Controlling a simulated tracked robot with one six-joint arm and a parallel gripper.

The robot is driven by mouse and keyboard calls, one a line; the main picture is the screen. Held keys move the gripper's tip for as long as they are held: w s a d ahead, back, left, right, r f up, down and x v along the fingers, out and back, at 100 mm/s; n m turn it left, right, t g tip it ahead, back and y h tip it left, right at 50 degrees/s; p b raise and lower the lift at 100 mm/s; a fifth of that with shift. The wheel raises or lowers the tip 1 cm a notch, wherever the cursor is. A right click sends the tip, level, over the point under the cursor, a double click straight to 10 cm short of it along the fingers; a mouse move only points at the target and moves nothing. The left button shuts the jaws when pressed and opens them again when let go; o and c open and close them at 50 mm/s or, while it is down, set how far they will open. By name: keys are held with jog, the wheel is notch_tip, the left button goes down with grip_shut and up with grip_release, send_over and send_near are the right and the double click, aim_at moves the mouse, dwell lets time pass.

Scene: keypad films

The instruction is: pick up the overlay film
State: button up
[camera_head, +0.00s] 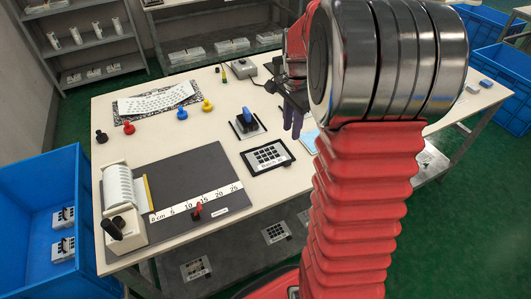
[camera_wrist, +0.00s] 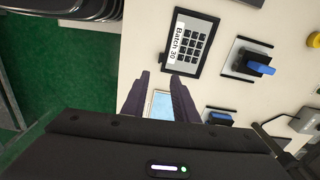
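The likely overlay film is a white sheet with a grid of black keys (camera_head: 268,155), lying in a black frame on the table. In the wrist view the sheet (camera_wrist: 187,45) has a "Batch 30" label and lies beyond my fingertips. My gripper (camera_head: 292,132) is above the table, to the upper right of the sheet in the head view. Its two purple fingers are apart with nothing between the tips (camera_wrist: 159,76). A light-blue pad (camera_wrist: 160,104) shows below, between the fingers. I cannot tell the gripper's exact height.
A blue-handled tool (camera_head: 246,120) on a square plate stands behind the frame. A dark cutting mat (camera_head: 180,180) with a ruler and a roll dispenser (camera_head: 122,195) are at left. Several coloured knobs and a patterned sheet (camera_head: 156,99) lie farther back. A blue crate (camera_head: 35,190) stands beside the table.

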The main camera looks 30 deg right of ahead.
jog(key=shift+w+d+f+m, duration=0.15)
jog(key=shift+d+f+m, duration=0.15)
jog(key=shift+d+f, duration=0.3)
jog(key=shift+f, duration=4.2)
jog(key=shift+f, duration=2.6)
jog(key=shift+c, duration=0.4)
grip_shut()
